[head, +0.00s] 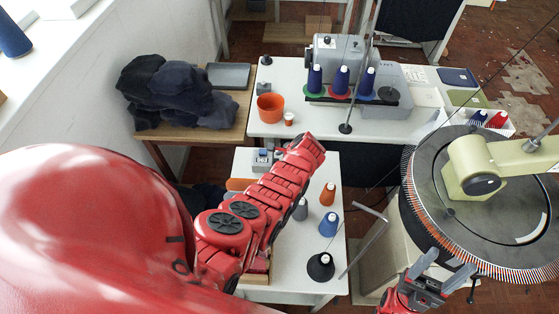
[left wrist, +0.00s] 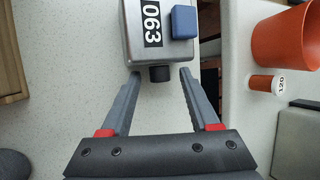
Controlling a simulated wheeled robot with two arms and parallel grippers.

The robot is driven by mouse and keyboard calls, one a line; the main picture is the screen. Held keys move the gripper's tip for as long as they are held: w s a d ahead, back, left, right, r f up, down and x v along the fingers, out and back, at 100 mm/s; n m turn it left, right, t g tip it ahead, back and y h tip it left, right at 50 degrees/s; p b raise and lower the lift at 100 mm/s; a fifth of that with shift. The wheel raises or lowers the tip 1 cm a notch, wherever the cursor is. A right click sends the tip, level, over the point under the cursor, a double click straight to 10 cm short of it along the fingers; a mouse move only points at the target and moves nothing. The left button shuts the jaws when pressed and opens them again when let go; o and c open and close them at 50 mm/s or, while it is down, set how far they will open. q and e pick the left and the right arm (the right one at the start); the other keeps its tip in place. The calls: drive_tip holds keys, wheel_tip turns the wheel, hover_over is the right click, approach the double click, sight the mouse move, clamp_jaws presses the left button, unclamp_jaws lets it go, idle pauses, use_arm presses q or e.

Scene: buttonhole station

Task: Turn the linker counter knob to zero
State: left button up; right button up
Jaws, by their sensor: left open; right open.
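The linker counter is a silver box (left wrist: 160,30) with a blue button (left wrist: 184,22) and a white-on-black display reading 063. Its short black knob (left wrist: 160,74) sticks out toward my left gripper (left wrist: 159,76). That gripper is open, with one fingertip on each side of the knob and a gap visible on both sides. In the head view the counter (head: 262,160) stands on the small white table, partly behind my red left arm; the left fingers are mostly hidden there. My right gripper (head: 441,270) is open and empty at the lower right, below the linker dial (head: 420,170).
An orange cup (head: 270,108) and a small orange spool (head: 289,119) stand on the white bench behind.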

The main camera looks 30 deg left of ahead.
use_arm(q)
clamp_jaws()
drive_tip(key=shift+w+f+g+b, duration=0.15)
drive_tip(key=shift+g+b, duration=0.35)
drive_tip(key=shift+b, duration=0.5)
drive_tip(key=g+h+b, duration=0.1)
drive_tip(key=b, duration=0.7)
drive_tip(key=w+g+h+b, duration=0.1)
drive_tip(key=b, duration=0.8)
drive_tip(key=shift+a+m+g, duration=0.2)
drive_tip(key=shift+m+g, duration=0.1)
drive_tip(key=shift+m, duration=0.1)
drive_tip(key=shift+s+b, duration=0.1)
drive_tip(key=shift+b, duration=0.25)
drive_tip(key=shift+r, duration=0.3)
